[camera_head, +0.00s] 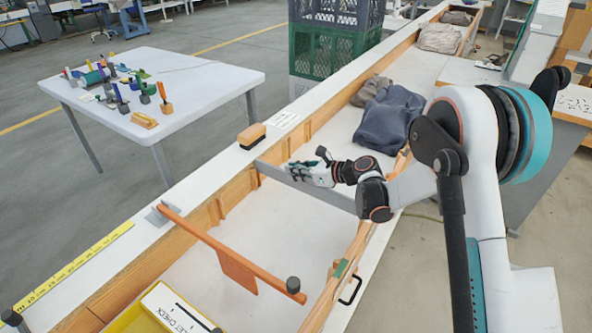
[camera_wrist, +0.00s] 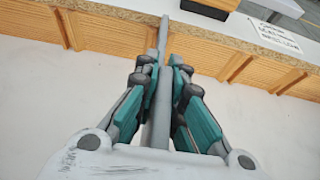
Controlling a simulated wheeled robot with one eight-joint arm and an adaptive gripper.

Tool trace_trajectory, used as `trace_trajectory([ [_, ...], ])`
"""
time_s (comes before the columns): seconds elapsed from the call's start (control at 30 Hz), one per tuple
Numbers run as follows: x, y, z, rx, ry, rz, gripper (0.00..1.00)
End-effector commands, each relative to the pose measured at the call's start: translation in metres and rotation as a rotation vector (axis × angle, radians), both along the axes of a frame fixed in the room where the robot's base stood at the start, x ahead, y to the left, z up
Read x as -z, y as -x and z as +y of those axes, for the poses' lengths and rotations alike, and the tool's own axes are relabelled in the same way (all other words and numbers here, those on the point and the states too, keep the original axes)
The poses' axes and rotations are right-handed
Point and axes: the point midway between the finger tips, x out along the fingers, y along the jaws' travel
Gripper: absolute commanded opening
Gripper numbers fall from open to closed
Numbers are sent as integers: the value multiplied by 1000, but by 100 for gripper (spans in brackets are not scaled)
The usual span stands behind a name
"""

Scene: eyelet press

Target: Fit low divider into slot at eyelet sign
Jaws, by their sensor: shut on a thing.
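My gripper (camera_head: 312,174) is shut on the low divider (camera_head: 338,199), a thin grey board, above the white trough floor. In the wrist view the divider (camera_wrist: 161,100) runs from between the fingers (camera_wrist: 163,75) towards the wooden side wall (camera_wrist: 125,32). Its far end overlaps the wall's top edge there, left of a pair of wooden ribs (camera_wrist: 236,67); I cannot tell whether it touches. A white card with print (camera_head: 285,119) lies on the rail; it also shows at the upper right of the wrist view (camera_wrist: 273,36). Its words are unclear.
An orange divider (camera_head: 235,252) spans the trough nearer me. A yellow tray (camera_head: 143,322) holds a card partly reading "LET CHECK" (camera_head: 178,312). A wood-and-black block (camera_head: 252,136) sits on the rail near the divider's end. Grey bundles (camera_head: 388,118) lie farther along.

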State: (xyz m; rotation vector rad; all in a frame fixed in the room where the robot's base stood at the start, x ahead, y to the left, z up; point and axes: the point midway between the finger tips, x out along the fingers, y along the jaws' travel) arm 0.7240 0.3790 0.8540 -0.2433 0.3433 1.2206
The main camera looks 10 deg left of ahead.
Motion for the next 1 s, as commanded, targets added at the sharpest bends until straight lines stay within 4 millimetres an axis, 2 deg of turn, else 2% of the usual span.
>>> trace_trajectory([
  [1.0,18,0,0,0,0,0,0],
])
